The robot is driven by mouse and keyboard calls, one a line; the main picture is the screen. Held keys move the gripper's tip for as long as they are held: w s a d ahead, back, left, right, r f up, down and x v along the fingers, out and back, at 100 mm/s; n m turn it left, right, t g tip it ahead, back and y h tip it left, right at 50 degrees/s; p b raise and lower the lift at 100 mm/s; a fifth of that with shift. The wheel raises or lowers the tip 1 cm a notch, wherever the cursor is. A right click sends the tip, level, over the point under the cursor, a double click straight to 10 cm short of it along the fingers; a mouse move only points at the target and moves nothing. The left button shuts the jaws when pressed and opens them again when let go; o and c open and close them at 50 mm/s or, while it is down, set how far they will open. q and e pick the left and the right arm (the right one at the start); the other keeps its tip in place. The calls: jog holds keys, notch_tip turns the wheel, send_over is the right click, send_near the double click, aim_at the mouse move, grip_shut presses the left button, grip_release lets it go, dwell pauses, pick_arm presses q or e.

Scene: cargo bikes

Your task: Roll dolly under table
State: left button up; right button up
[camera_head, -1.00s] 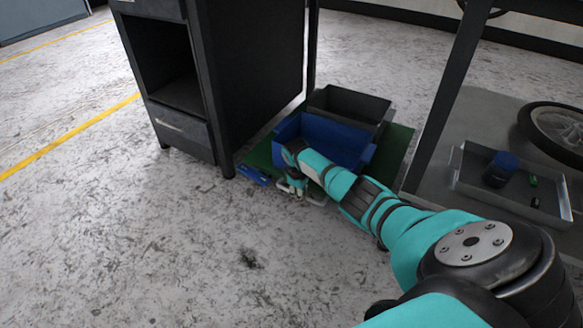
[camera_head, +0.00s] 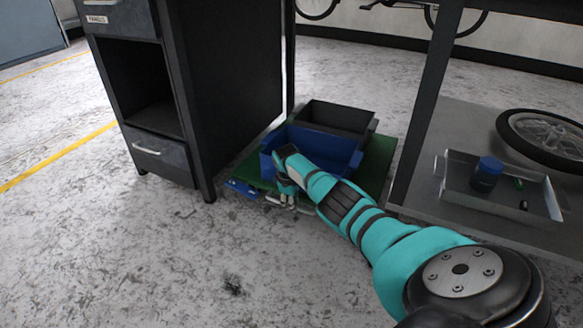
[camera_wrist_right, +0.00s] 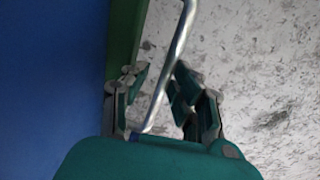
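The dolly (camera_head: 379,168) has a green deck and carries a blue bin (camera_head: 336,145) and a black bin (camera_head: 337,115). It stands on the floor at the table's opening, between the drawer cabinet (camera_head: 160,155) and the table's right leg (camera_head: 425,110). My right gripper (camera_head: 287,199) is at the dolly's near edge. In the right wrist view, the dolly's bent metal handle (camera_wrist_right: 176,48) passes between the fingers of this gripper (camera_wrist_right: 160,92). The fingers stand apart, with narrow gaps beside the bar. My right forearm hides part of the deck and blue bin. My left gripper is not in view.
A grey tray (camera_head: 505,195) with a blue-lidded jar (camera_head: 486,174) and small items lies on a low shelf at the right, near a wheel (camera_head: 545,138). The floor at the front left (camera_head: 130,250) is clear. A bicycle stands far behind.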

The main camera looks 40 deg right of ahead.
jog(key=shift+o, duration=0.9)
jog(key=shift+d, duration=0.1)
notch_tip(320, 180, up, 12)
jog(key=a, duration=0.2)
jog(key=shift+s+a+f, duration=0.15)
jog(key=shift+s, duration=0.3)
